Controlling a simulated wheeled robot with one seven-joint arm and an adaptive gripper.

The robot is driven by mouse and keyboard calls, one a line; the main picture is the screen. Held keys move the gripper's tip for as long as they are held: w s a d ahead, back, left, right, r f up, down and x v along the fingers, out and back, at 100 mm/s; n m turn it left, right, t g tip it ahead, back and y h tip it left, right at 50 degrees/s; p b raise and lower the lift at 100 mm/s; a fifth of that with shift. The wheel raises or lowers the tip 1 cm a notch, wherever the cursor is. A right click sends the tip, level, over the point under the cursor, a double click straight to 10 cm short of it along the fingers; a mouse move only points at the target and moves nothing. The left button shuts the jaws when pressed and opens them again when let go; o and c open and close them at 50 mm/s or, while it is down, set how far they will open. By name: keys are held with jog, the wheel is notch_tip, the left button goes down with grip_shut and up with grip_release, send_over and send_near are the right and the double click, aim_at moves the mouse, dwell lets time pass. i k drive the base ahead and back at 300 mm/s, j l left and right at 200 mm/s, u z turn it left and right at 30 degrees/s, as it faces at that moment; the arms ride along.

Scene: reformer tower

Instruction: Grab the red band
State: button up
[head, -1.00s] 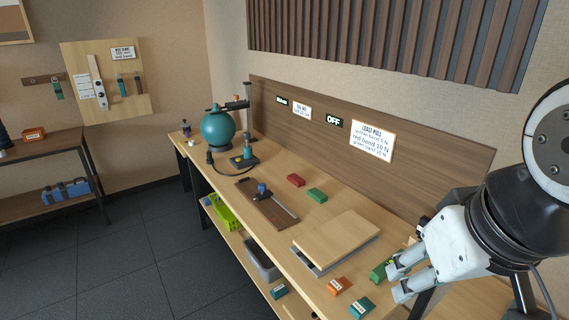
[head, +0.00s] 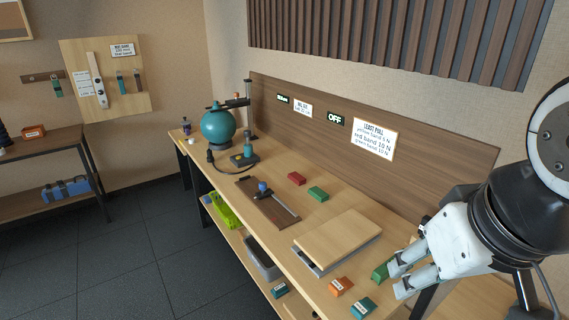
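A small red block-like piece (head: 297,178) lies on the workbench (head: 262,210), beside a green one (head: 317,193). I cannot tell whether it is the red band. Narrow bands (head: 138,83) hang on the wall board (head: 105,105) at the far left, too small to read for certain; one looks brownish, another greenish. My gripper (head: 398,277) is at the bench's right end, with its two fingers apart. A green block (head: 380,271) sits at its fingertips and is partly hidden by them. I see nothing red between the fingers.
A wooden board (head: 338,240) lies left of my gripper, with an orange block (head: 340,286) and a teal block (head: 362,308) near the front edge. A teal sphere (head: 218,127) stands at the far end. Dark floor (head: 140,240) is open to the left.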

aim_at(295, 177)
jog(key=i+j, duration=0.1)
jog(key=j, duration=0.25)
jog(key=i+j, duration=0.15)
jog(key=j, duration=0.25)
jog(key=i+j+z, duration=0.25)
jog(key=i+j, duration=1.1)
jog(key=i, duration=0.45)
